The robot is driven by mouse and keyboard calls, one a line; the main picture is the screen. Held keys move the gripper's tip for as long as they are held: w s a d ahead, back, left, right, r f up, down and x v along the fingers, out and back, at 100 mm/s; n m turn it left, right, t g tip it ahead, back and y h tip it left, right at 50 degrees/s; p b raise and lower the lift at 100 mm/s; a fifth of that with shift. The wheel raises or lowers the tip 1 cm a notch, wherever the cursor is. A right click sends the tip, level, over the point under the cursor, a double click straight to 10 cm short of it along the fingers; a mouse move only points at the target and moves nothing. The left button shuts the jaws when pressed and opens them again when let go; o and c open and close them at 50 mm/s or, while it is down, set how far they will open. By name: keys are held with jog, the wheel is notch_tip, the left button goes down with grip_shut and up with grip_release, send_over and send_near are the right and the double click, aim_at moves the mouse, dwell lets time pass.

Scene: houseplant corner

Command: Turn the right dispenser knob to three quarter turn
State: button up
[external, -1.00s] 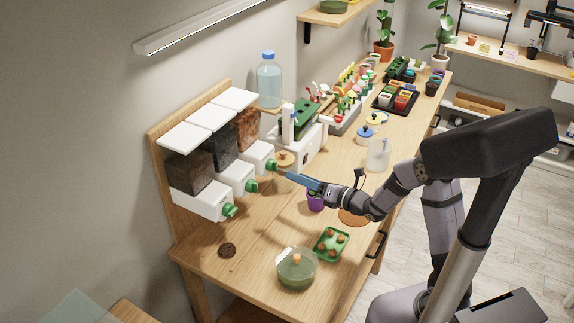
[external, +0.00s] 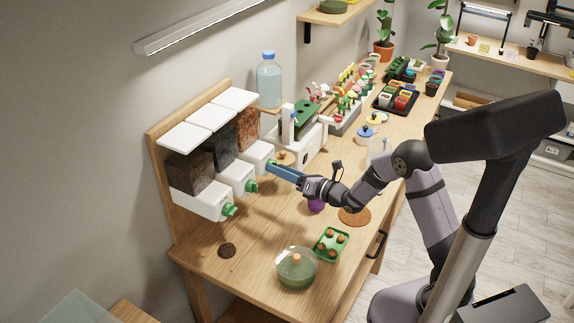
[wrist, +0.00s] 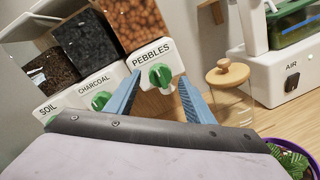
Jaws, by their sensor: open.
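The right dispenser (external: 258,157) holds orange-brown pebbles and reads PEBBLES in the wrist view (wrist: 153,54). Its green knob (wrist: 160,75) sits on the white front, between and beyond my two blue fingers. In the external view the knob (external: 270,166) is partly hidden by my gripper (external: 275,168). My gripper also shows in the wrist view (wrist: 158,92); it is open, with one finger on either side of the knob. I cannot tell whether either finger touches it. The charcoal knob (wrist: 101,100) is at the left of the fingers.
The soil dispenser (external: 200,203) stands at the left end of the row. A jar with a wooden lid (wrist: 229,77) stands close to the right finger. A white AIR unit (wrist: 282,80) is behind it. A green tray (external: 331,244) and glass bowl (external: 296,268) are on the bench front.

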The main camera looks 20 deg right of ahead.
jog(key=shift+w+a, duration=0.25)
jog(key=shift+w, duration=0.05)
jog(key=c, duration=1)
jog(key=shift+c, duration=0.2)
jog(key=shift+b, duration=0.3)
